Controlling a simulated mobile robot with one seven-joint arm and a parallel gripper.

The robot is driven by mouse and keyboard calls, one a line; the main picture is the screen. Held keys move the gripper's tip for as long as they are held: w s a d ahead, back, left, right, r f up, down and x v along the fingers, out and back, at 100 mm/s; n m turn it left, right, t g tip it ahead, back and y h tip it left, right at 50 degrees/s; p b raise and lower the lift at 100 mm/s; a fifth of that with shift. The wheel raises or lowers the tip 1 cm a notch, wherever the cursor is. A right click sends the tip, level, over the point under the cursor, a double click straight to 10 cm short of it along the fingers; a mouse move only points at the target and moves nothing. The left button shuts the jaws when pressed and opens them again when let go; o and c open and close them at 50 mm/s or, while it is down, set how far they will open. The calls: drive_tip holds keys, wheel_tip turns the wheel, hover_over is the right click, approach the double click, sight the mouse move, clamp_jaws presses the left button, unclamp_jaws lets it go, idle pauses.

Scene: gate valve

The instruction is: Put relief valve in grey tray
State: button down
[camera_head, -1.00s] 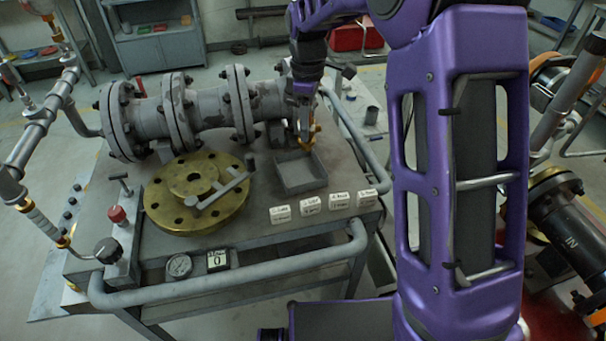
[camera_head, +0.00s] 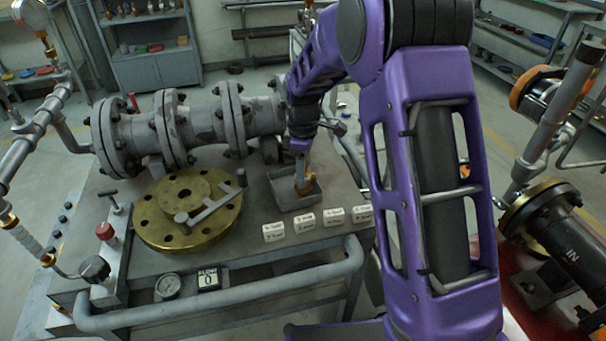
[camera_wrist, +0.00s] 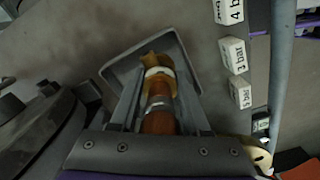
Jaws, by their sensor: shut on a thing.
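The relief valve (camera_wrist: 158,95) is a brass and copper-coloured body with a pale band, seen between my fingers in the wrist view. My gripper (camera_head: 303,178) is shut on it and points down. The grey tray (camera_head: 281,196) is a shallow square box on the bench. In the wrist view, the tray (camera_wrist: 112,75) lies behind the valve's far end. The valve is over or inside the tray. I cannot tell whether it touches the tray floor.
Several white pressure labels (camera_head: 304,221) lie in front of the tray. A brass flange (camera_head: 186,208) with a grey wrench lies to its left. A large grey flanged pipe (camera_head: 200,125) runs behind. A rail (camera_head: 230,290) borders the bench front.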

drive_tip(key=shift+f, duration=0.15)
drive_tip(key=shift+c, duration=1.9)
unclamp_jaws()
wheel_tip(320, 180, up, 12)
drive_tip(key=shift+r+p, duration=0.2)
drive_tip(key=shift+p, duration=0.8)
